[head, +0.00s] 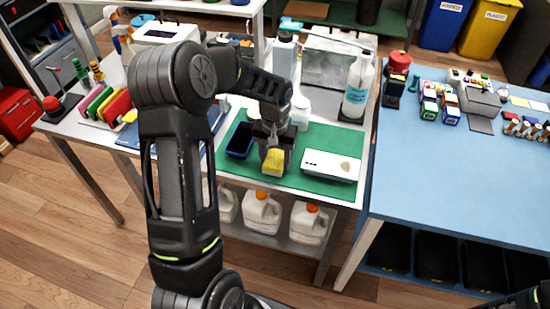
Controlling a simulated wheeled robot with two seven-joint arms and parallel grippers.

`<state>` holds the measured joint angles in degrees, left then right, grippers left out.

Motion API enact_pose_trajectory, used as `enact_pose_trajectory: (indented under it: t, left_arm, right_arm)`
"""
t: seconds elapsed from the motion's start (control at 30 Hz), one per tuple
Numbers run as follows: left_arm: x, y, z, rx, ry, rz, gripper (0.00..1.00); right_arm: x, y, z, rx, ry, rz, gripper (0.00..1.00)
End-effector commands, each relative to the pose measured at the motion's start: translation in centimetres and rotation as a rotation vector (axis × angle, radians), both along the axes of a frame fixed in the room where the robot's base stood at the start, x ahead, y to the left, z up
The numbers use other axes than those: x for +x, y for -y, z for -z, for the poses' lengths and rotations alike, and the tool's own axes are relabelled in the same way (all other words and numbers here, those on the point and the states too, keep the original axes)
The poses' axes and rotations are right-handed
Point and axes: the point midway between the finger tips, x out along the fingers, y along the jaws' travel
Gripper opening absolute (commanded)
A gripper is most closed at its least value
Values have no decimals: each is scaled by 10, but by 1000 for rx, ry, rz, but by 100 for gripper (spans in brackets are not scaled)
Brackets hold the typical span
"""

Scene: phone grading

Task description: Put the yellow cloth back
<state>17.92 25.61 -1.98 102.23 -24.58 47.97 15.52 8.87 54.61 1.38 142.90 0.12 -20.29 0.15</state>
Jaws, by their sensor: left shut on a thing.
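The yellow cloth (274,162) is held in my left gripper (275,153), low over the green mat (318,141). The jaws are shut on it, and the cloth shows below the fingers. I cannot tell if the cloth touches the mat. A dark blue tray (240,140) lies left of the gripper. My left arm hides part of the bench. Only a dark part of my right arm shows at the bottom right corner; its gripper is out of view.
White bottles (299,112) stand behind the gripper, and a tall labelled bottle (357,85) stands at the mat's back right. A clear box (334,62) is behind. Jugs (262,213) fill the shelf below. The blue table (450,170) at right has free room in front.

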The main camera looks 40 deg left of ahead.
Motion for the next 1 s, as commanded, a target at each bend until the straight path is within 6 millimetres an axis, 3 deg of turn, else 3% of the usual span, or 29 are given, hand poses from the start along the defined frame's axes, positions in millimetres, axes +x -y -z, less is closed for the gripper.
enact_pose_trajectory:
  t: [0.33, 0.67, 1.0]
  left_arm:
    - [0, 0, 0, 0, 0, 0, 77]
    - [1, 0, -4, 1, 2, 0, 77]
    - [1, 0, -52, 1, 5, 0, 77]
  right_arm:
    - [0, 0, 0, 0, 0, 0, 36]
    - [0, 0, 1, 0, 0, 0, 36]
    - [1, 0, 8, 2, 3, 0, 36]
